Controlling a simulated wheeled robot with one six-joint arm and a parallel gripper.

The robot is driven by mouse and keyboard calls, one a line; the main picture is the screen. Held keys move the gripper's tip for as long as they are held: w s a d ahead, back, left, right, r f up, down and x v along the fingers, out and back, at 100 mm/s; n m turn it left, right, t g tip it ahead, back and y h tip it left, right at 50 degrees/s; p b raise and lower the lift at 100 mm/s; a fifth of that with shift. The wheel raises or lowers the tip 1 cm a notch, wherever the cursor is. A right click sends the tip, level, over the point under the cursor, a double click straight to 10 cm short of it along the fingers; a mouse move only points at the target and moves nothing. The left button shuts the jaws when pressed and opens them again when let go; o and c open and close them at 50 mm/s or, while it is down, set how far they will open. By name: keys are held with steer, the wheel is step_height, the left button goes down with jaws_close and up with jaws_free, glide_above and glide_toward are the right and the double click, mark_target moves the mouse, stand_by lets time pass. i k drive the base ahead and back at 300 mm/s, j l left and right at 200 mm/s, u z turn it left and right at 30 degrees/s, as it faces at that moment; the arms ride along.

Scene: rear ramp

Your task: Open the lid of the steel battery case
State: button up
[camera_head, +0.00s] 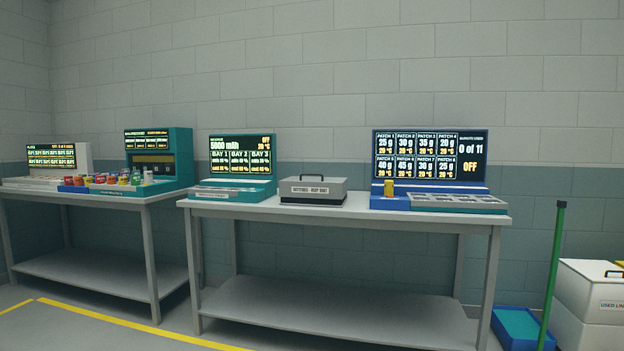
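The steel battery case (313,191) stands on the middle of the right-hand table. It is a low grey box with a black lower part and a white label on its front. Its lid is shut, with a dark carrying handle (312,177) on top. My gripper is not in view, and the case is some distance away across the room.
The table (340,211) also bears a charger with a screen (241,157) left of the case and a blue patch station (430,157) right of it. Another table (95,205) stands left. A green pole (552,275) and white boxes (595,295) stand right. Yellow floor lines (135,328) run in front.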

mark_target(330, 188)
steer(key=i+l, duration=0.1)
steer(key=i, duration=0.75)
steer(key=i+l, duration=0.1)
steer(key=i, duration=0.7)
steer(key=j+u, duration=0.05)
